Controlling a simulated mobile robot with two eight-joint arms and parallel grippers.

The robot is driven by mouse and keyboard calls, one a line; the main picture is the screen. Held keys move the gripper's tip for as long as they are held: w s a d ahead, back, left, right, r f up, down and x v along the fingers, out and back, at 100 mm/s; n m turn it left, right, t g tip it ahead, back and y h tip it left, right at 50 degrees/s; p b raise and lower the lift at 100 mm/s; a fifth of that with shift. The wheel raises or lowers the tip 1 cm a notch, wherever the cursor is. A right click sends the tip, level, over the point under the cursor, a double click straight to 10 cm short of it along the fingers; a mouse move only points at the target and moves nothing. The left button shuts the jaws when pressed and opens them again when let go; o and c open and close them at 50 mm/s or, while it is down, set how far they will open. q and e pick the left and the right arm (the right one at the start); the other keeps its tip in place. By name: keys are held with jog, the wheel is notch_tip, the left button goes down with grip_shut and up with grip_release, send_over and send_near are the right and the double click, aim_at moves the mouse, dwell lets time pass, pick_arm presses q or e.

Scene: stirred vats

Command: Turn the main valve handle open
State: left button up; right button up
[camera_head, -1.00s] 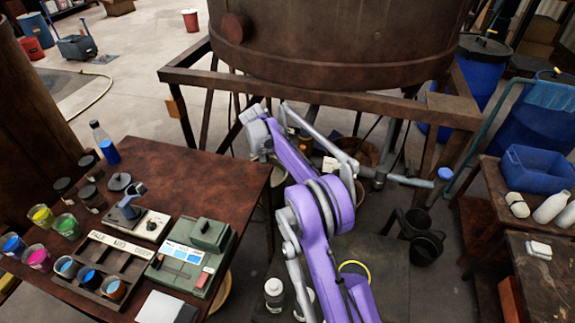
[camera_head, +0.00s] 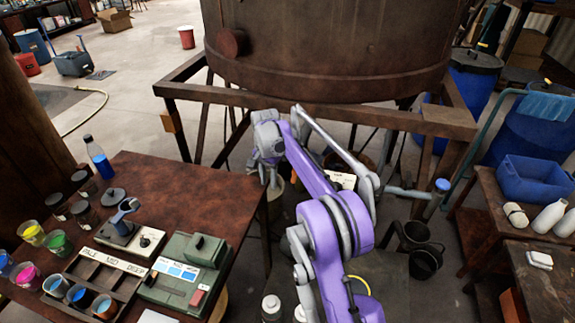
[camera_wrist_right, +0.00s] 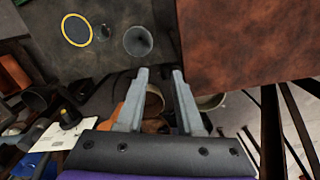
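In the head view, a grey horizontal pipe with a blue end (camera_head: 442,185) sticks out below the vat (camera_head: 330,45), right of my arm. I cannot tell whether it is the main valve handle, and no other part shows clearly as that handle. My right gripper (camera_head: 270,180) is beneath the vat's frame, beside the brown table's right edge, and is partly hidden in the head view. In the wrist view its two grey fingers (camera_wrist_right: 160,73) are apart with nothing between them. The floor and the table corner lie beyond them. My left gripper is not in view.
The brown table (camera_head: 190,175) holds a green device (camera_head: 185,275), jars and a bottle with blue liquid (camera_head: 98,157). The vat's rusty frame (camera_head: 330,108) stands close above my wrist. Dark buckets (camera_head: 420,250) and a bench with a blue bin (camera_head: 540,180) are at right.

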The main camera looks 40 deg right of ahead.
jog(key=s+d+r+m+t+y+b, duration=0.3)
jog(key=s+d+m+t+b, duration=0.6)
jog(key=m+t, duration=1.1)
pick_arm(q)
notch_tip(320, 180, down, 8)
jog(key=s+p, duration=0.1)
jog(key=p, duration=0.1)
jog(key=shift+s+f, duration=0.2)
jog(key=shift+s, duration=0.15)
pick_arm(e)
jog(key=w+r+m+g+h, duration=0.1)
jog(key=w+m+g, duration=0.1)
jog(key=w, duration=0.6)
jog(key=shift+w+a+r, duration=0.15)
jog(key=shift+w+r, duration=0.1)
jog(key=shift+c, duration=0.3)
grip_shut()
